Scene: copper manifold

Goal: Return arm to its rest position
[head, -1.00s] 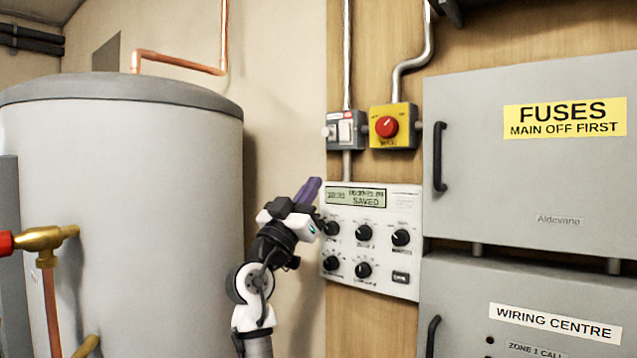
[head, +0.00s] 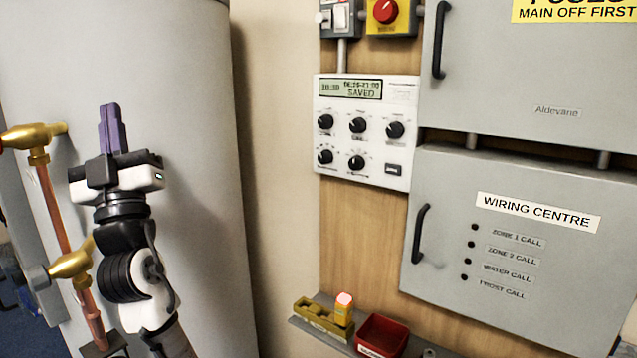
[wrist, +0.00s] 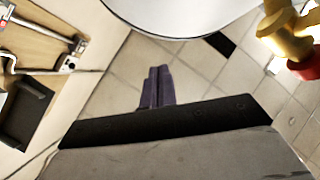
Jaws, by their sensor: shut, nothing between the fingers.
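My gripper (head: 110,128) is at the left in the head view, in front of the grey cylinder (head: 195,200). Its purple fingers point up, are shut together and hold nothing. In the wrist view, the shut fingers (wrist: 157,88) show against a tiled floor (wrist: 195,85). The controller panel (head: 366,132) is on the wooden board to the right, apart from my gripper. Its display (head: 350,89) reads "SAVED".
A brass valve (head: 35,136) and copper pipe (head: 55,205) are close on my gripper's left. The wiring centre box (head: 520,260) is further right.

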